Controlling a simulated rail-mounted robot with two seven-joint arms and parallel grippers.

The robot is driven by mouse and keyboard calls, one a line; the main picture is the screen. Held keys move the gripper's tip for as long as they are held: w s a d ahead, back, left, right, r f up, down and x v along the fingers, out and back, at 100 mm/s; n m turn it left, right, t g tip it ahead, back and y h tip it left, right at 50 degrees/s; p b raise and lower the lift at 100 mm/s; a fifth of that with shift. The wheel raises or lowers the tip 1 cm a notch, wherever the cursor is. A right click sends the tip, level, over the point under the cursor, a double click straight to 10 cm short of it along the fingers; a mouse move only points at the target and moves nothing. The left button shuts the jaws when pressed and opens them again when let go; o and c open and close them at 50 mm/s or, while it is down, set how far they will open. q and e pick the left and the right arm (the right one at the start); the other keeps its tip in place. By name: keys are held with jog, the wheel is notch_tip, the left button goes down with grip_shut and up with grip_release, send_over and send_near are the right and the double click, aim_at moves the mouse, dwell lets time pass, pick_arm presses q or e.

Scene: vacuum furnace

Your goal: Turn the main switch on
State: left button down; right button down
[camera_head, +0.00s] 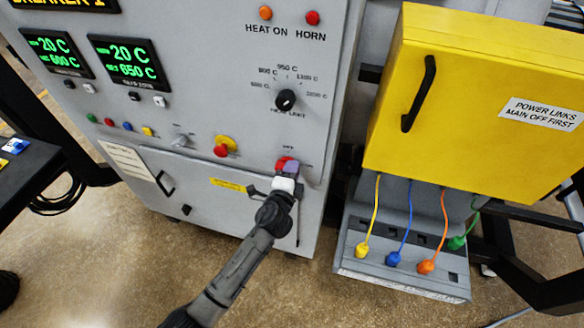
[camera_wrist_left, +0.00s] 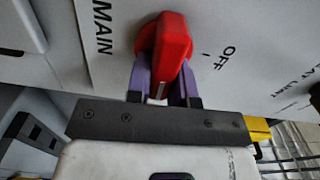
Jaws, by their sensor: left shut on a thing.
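The main switch is a red rotary knob (camera_wrist_left: 172,42) on the grey cabinet front, between the printed words MAIN and OFF. It also shows in the head view as a small red part (camera_head: 281,163) at the lower right of the panel, partly covered by my gripper. My left gripper (camera_wrist_left: 163,88) has its two purple fingers shut on the sides of the knob. In the head view the left arm reaches up to it from below (camera_head: 289,170). A white line on the knob lies between the fingers. The ON mark cannot be made out. My right gripper is not in view.
A red emergency button on a yellow base (camera_head: 222,149) sits left of the switch. A black dial (camera_head: 285,100) is above it. A yellow box (camera_head: 480,110) with a handle stands at the right, over colored cables and plugs (camera_head: 394,258). Open floor lies below.

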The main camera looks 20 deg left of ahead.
pick_arm(q)
jog(key=shift+f+m, duration=0.1)
jog(key=shift+m, duration=0.4)
jog(key=c, duration=1)
grip_release()
jog(key=shift+s, duration=0.1)
jog(key=s, duration=1.3)
jog(key=shift+s+d, duration=0.3)
jog(key=shift+d, duration=0.05)
